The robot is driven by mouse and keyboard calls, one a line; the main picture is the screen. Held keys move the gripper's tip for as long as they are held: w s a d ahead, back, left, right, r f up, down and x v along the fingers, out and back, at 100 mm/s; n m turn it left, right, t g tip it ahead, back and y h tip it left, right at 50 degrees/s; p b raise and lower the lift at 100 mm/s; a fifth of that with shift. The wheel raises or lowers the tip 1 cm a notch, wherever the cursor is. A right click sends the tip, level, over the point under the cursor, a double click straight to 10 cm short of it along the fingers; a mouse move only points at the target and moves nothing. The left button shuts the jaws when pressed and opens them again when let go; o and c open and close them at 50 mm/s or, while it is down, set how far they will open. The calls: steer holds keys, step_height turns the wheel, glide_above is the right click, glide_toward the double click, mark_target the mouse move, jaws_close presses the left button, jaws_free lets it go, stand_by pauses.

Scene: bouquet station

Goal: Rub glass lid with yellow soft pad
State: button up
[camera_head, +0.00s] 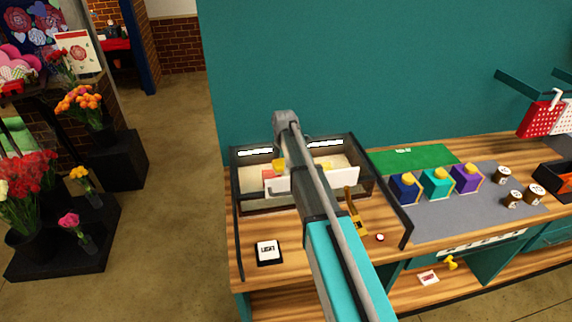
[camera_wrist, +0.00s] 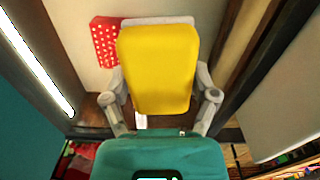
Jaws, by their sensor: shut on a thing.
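My gripper (camera_wrist: 160,105) is shut on a yellow soft pad (camera_wrist: 155,65), which fills the middle of the wrist view. In the head view a bit of yellow (camera_head: 279,165) shows at the end of my arm, over the dark-framed case (camera_head: 240,188) on the bench; most of my gripper is hidden there. The case has see-through dark panels and bright strips along its back. I cannot clearly tell which pane is the glass lid, nor whether the pad touches glass.
A white panel (camera_head: 325,181) stands at the case's front. A red dotted item (camera_wrist: 104,40) lies behind the pad. A brass-coloured piece (camera_head: 356,215) and a black-and-white square (camera_head: 268,252) are in front. Blue (camera_head: 404,190), teal and purple blocks stand right on a grey mat (camera_head: 450,215).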

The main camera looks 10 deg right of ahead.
steer(key=shift+r+p, duration=3.05)
steer(key=shift+r+p, duration=1.5)
steer(key=shift+p, duration=0.05)
